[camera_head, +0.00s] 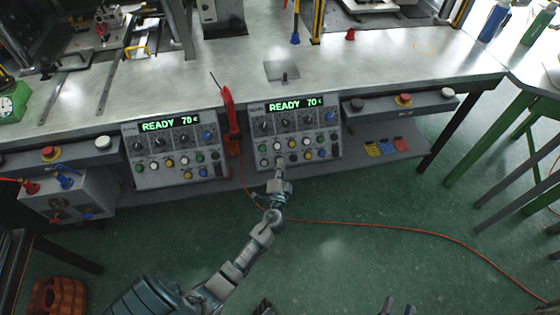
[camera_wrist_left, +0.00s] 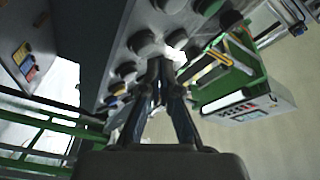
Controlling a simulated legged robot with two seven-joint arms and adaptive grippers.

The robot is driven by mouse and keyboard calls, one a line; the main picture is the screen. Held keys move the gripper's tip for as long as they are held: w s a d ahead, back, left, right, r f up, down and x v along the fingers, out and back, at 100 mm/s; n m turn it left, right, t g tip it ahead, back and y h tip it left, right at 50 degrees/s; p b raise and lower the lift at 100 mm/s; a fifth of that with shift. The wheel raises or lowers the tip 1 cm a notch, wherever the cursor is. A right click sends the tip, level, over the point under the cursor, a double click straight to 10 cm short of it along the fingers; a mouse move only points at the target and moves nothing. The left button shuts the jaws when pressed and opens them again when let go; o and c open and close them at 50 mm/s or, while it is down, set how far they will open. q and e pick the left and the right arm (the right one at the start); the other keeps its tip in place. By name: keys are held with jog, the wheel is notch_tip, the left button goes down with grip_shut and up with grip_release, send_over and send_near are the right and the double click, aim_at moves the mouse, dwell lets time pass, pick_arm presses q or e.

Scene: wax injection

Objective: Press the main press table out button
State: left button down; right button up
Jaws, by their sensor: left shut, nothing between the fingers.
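The right control panel (camera_head: 295,130) has a green "READY 70" display, knobs and rows of coloured buttons. My left gripper (camera_head: 279,174) is at the lower-left part of this panel, just under its bottom button row. Its fingers are shut and empty. In the left wrist view the closed fingertips (camera_wrist_left: 160,72) are close to the panel's round buttons (camera_wrist_left: 145,43); I cannot tell whether they touch one. The button labels are too small to read. Two separated tips of my right gripper (camera_head: 398,307) show at the bottom edge, away from the panel.
A similar left control panel (camera_head: 176,148) stands beside it. A red handle (camera_head: 228,108) hangs between the panels. The metal table (camera_head: 400,62) spans above, with a red button box (camera_head: 403,100) at right. An orange cable (camera_head: 400,226) crosses the open green floor.

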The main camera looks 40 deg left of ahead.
pick_arm(q)
jog(key=shift+w+a+f, duration=0.15)
jog(key=shift+a+f, duration=0.05)
pick_arm(e)
jog(key=shift+f, duration=0.4)
